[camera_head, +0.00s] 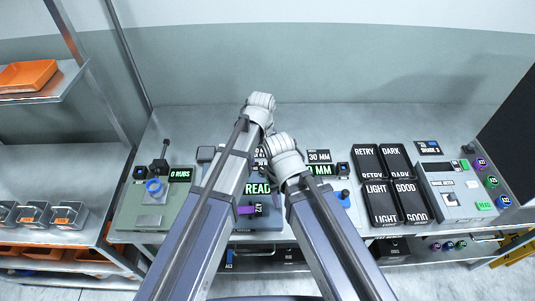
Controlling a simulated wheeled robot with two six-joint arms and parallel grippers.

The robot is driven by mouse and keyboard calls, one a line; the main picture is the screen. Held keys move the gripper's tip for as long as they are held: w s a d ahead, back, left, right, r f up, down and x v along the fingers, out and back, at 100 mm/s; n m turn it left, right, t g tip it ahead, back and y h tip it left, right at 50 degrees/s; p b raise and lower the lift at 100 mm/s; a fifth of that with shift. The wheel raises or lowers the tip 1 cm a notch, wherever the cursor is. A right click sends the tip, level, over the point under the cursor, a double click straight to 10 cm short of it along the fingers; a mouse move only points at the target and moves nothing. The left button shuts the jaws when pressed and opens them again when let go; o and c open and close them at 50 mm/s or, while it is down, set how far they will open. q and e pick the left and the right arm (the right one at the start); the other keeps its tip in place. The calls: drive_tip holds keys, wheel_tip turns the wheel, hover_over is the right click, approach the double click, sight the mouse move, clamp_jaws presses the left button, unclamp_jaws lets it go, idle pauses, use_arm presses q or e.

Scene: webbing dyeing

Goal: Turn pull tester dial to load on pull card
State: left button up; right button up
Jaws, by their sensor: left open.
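A blue-grey device with a green READ display (257,188) stands at the middle of the bench, partly hidden by my arms. It may be the pull tester. A small dark part with purple (246,210) shows below the display; I cannot tell if it is the dial. My left gripper (261,101) is at the far end of my left arm, above and beyond the device, apart from any dial I can see; its fingers are unclear. My right arm's pale end (281,147) is just above the display; its fingers are unclear. I cannot make out a pull card.
A green device with a 0 RUBS display (180,174) stands left. Black trays labelled RETRY (365,158), DARK (396,158), LIGHT (379,203) and GOOD (410,203) lie right, beside a grey machine (452,193). The bench's back strip (370,121) is clear.

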sight(264, 170)
use_arm(q)
drive_tip(key=shift+w+d, duration=0.2)
drive_tip(key=shift+w, duration=0.55)
drive_tip(key=shift+s+f, duration=0.15)
drive_tip(key=shift+f+b, duration=0.7)
drive_tip(key=shift+b, duration=0.2)
wheel_tip(264, 170, down, 6)
drive_tip(key=b, duration=0.6)
use_arm(e)
drive_tip(key=f, duration=0.7)
drive_tip(key=shift+w+d+f, duration=0.1)
drive_tip(key=shift+w+f, duration=0.3)
use_arm(q)
drive_tip(key=shift+c, duration=0.3)
clamp_jaws()
